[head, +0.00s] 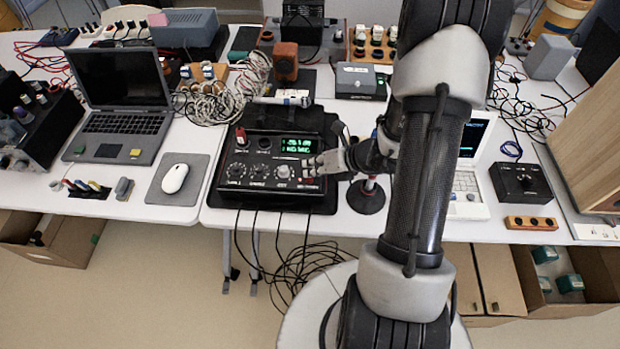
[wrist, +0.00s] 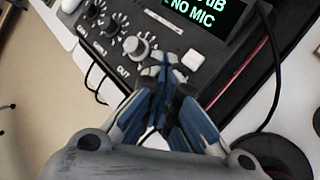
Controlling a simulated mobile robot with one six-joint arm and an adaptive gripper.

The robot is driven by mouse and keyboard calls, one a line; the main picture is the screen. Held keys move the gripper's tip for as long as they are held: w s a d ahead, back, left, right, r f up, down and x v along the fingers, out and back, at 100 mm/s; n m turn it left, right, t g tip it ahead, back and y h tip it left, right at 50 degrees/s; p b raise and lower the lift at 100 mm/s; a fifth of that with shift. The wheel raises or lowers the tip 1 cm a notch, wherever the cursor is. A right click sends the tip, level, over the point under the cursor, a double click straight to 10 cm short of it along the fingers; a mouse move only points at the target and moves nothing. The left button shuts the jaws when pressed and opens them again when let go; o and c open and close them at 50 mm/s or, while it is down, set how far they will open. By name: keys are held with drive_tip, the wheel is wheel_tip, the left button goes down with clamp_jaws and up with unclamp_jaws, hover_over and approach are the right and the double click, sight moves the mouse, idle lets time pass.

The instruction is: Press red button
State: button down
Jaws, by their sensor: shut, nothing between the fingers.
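The black audio device (head: 268,162) stands on the white table, with a lit green display and a row of knobs. A small red button (head: 240,136) sits at its upper left in the head view; I do not see it in the wrist view. My gripper (head: 308,161) is shut and empty over the device's right part, below the display. In the wrist view my gripper (wrist: 163,66) has its fingertips beside a large silver knob (wrist: 136,46) and a white square button (wrist: 195,60). I cannot tell whether the tips touch the panel. The fingers hide part of the panel.
A laptop (head: 125,120) and a white mouse (head: 175,178) on a grey pad are to the left. Tangled cables (head: 230,88) lie behind the device. A round black stand (head: 366,196) is close to its right side, before a white laptop (head: 466,182).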

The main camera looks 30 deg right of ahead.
drive_tip(key=shift+f+b, duration=0.4)
drive_tip(key=shift+f, duration=0.1)
idle(0.7)
drive_tip(key=shift+r, duration=0.15)
drive_tip(key=shift+r+p, duration=0.8)
drive_tip(key=shift+r, duration=0.05)
wheel_tip(320, 180, up, 6)
drive_tip(key=p, duration=0.5)
